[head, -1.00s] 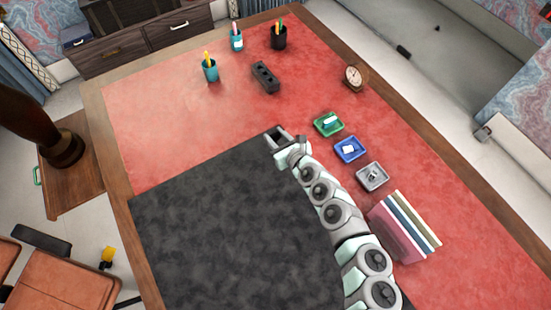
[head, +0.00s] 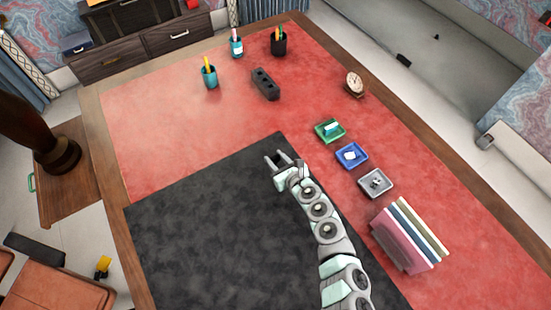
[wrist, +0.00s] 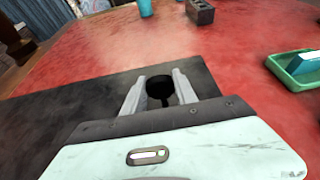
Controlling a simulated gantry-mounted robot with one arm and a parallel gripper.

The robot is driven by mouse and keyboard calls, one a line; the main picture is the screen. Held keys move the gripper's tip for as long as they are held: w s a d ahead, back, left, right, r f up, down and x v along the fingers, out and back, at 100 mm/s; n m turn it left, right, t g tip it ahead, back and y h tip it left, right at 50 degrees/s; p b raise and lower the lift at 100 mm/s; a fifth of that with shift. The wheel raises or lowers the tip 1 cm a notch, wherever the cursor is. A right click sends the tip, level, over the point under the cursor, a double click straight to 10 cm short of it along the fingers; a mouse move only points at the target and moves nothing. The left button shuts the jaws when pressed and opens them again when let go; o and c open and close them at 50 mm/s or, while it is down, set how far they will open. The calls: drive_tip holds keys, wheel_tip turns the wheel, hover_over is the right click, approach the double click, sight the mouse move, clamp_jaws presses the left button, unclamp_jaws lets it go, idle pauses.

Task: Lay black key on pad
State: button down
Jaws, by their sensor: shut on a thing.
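My gripper (head: 279,160) is over the far corner of the dark grey pad (head: 215,235). In the wrist view, its two fingers (wrist: 159,92) are shut on the black key (wrist: 160,86), whose round dark head shows between them. The pad (wrist: 50,110) lies behind and below the fingers in that view. The gap between key and pad is hard to judge. The key is too small and dark to make out in the head view.
To the right of the pad stand a green tray (head: 330,131), a blue tray (head: 351,155), a grey tray (head: 376,183) and a row of upright books (head: 405,238). A black holed block (head: 265,84) and pen cups (head: 209,74) stand farther back. Most of the pad is clear.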

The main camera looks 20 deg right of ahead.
drive_tip(key=shift+f, duration=0.2)
drive_tip(key=c, duration=1)
unclamp_jaws()
drive_tip(key=shift+o, duration=0.2)
drive_tip(key=shift+r, duration=0.15)
